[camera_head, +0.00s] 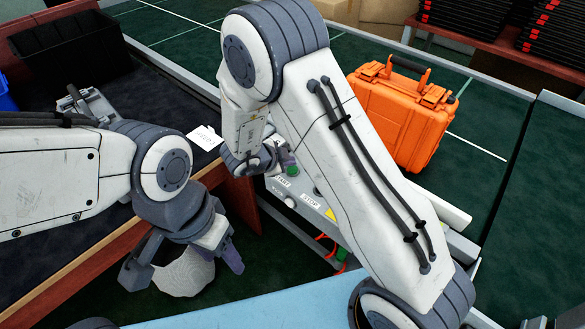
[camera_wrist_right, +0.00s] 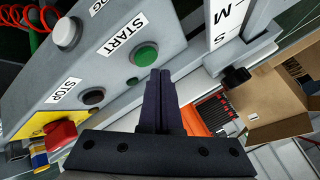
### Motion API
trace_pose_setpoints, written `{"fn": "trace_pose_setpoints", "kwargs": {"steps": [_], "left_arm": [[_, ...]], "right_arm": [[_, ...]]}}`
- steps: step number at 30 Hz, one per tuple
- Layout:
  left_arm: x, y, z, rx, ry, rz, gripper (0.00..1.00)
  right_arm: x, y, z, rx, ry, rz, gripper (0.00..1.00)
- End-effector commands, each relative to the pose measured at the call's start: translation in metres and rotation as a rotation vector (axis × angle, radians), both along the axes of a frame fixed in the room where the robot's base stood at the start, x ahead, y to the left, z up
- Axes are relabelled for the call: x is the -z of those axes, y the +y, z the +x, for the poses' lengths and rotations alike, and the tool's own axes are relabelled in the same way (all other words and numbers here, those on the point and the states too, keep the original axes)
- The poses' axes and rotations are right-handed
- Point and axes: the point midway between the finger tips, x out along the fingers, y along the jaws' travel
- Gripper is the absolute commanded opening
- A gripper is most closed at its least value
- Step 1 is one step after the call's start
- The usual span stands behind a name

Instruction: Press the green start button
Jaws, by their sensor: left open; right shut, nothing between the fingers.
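The green start button (camera_wrist_right: 146,54) sits on a grey control panel (camera_wrist_right: 170,22) beside the START label in the right wrist view. It also shows in the head view (camera_head: 292,170), close to my right gripper's fingers. My right gripper (camera_wrist_right: 160,78) is shut and empty, its dark fingertips just below the green button in the wrist picture. I cannot tell whether they touch it. My left gripper (camera_head: 183,270) is open at the lower left of the head view, its fingers either side of a white rounded object (camera_head: 188,272), apparently apart from it.
The panel also has a white button (camera_wrist_right: 66,32), a black button (camera_wrist_right: 92,97) by the STOP label and a red knob (camera_wrist_right: 60,137). An orange case (camera_head: 400,115) stands on the green conveyor (camera_head: 490,120). A black bin (camera_head: 70,45) stands at the upper left.

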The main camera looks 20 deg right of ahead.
Motion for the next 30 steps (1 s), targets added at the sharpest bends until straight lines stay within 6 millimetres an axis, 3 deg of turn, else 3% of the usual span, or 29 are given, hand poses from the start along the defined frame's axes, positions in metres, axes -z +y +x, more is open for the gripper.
{"fn": "trace_pose_setpoints", "kwargs": {"steps": [30], "left_arm": [[0.0021,0.0000,0.0000,0.000,0.000,0.000,0.56]], "right_arm": [[0.0080,0.0003,-0.0001,0.000,0.000,0.000,0.00]]}}
